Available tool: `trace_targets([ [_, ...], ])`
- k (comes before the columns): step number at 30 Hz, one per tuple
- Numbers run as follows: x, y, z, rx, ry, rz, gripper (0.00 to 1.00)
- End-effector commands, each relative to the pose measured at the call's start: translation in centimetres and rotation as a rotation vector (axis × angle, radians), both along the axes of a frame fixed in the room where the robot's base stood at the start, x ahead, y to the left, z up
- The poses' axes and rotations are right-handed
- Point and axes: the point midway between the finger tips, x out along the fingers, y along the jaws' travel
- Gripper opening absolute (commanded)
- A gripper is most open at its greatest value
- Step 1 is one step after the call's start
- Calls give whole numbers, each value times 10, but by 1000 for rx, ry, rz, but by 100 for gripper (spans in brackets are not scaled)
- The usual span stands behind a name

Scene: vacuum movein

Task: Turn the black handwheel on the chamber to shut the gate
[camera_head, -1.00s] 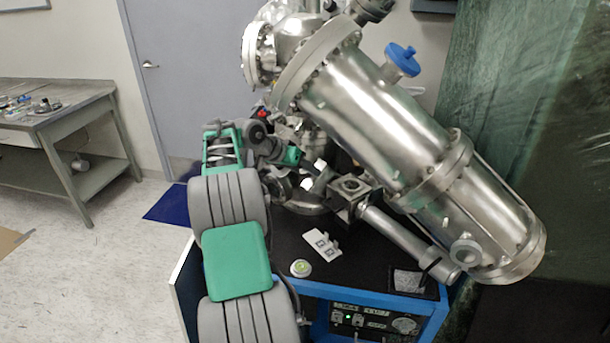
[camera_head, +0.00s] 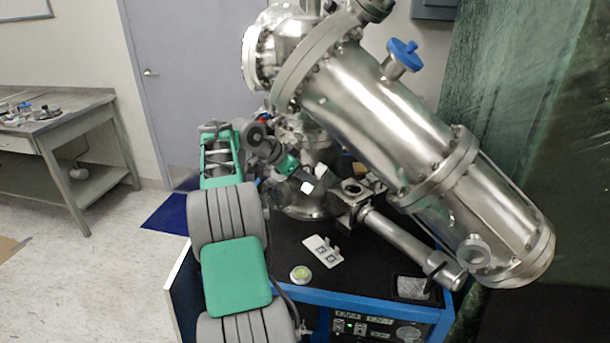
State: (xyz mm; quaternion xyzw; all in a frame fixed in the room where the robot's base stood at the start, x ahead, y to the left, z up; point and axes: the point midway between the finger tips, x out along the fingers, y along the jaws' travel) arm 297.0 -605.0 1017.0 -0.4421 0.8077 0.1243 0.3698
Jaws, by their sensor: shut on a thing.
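The steel chamber (camera_head: 375,110) stands tilted on a black-topped cart. My gripper (camera_head: 314,181) is small in view at the chamber's lower left, beyond my grey and green arm. Its pale fingers are closed at a small dark part, which I take to be the rim of the black handwheel (camera_head: 326,181). The fingers hide part of the wheel, and its full outline and turn angle cannot be made out. The gate is inside the steel body and is not visible.
A blue handwheel (camera_head: 403,55) sits on top of the big tube. A steel side tube (camera_head: 405,240) runs low to the right. A white plate (camera_head: 322,251) and a round green-faced disc (camera_head: 300,274) lie on the cart top. A workbench (camera_head: 65,140) stands far left, with open floor between.

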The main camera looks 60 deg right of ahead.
Motion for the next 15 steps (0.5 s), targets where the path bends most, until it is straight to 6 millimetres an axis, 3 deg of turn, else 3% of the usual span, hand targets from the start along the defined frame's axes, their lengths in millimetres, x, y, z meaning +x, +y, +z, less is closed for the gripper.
trace_targets([
  [10,0,0,0,0,-1,-1,8],
  [11,0,0,0,0,-1,-1,50],
  [15,0,0,0,1,-1,0,62],
])
